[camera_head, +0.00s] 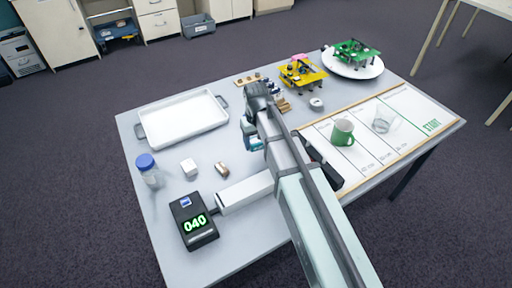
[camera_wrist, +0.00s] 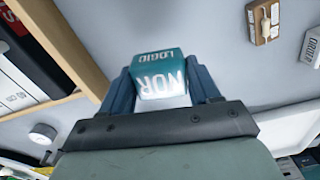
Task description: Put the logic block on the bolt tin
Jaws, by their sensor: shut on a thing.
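The logic block (camera_wrist: 160,76) is a teal and white block lettered "LOGIC" and "NOR". My gripper (camera_wrist: 163,88) is shut on it, with a blue finger on each side. In the head view my gripper (camera_head: 250,134) is near the table's middle, right of the white tray, and my arm largely hides the block there. A small round grey tin (camera_head: 316,103), which looks like the bolt tin, stands on the table to the right of my gripper, apart from it. A round light-topped thing (camera_wrist: 43,133) at the wrist view's lower left may be the same tin.
A yellow stand (camera_head: 302,74) and a green one on a white disc (camera_head: 352,66) are at the back. A green mug (camera_head: 342,132) stands on the START board (camera_head: 431,126). The white tray (camera_head: 183,118), blue-lidded jar (camera_head: 147,170), white cube (camera_head: 189,168) and black display (camera_head: 194,220) are left.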

